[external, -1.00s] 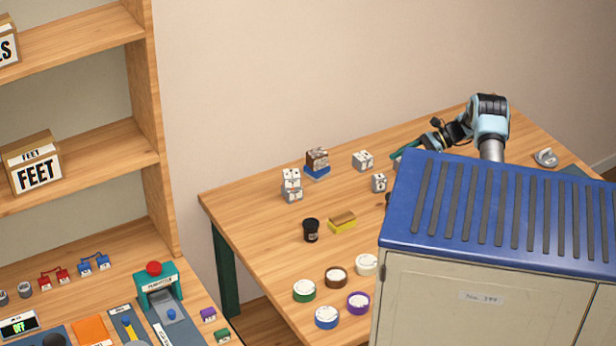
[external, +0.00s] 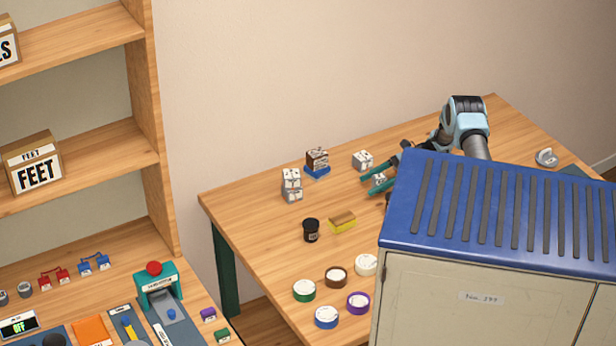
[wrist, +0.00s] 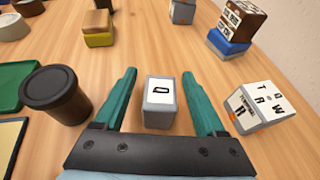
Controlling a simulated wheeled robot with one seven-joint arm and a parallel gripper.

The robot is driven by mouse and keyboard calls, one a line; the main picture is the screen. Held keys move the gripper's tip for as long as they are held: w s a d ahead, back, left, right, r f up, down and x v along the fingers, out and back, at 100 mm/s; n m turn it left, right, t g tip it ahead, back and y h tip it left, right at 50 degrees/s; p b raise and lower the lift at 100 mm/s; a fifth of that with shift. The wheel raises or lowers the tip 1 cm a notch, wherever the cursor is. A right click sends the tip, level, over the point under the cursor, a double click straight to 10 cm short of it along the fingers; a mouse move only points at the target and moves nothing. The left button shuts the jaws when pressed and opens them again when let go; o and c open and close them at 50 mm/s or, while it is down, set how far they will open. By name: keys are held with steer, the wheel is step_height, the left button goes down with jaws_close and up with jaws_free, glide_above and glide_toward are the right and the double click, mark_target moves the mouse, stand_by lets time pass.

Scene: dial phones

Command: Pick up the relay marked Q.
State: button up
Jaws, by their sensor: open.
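A small grey block with a white top (wrist: 159,100) stands between my gripper's two teal fingers in the wrist view; the letter on it looks like a D. It also shows, partly covered by the fingers, in the external view (external: 379,179). My gripper (wrist: 159,75) is open, with one finger on each side of this block and a small gap to each. In the external view my gripper (external: 367,182) reaches low over the table from the right. I cannot make out a Q on any block.
Another lettered block (wrist: 262,105) stands close to the right finger. A black pot (wrist: 55,95) is left of the left finger. A blue-topped cabinet (external: 480,300) hides some table.

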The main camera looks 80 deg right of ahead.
steer(key=shift+w+a+f, duration=0.2)
steer(key=shift+w+f, duration=0.05)
steer(key=shift+w, duration=0.1)
jaws_close()
stand_by(0.3)
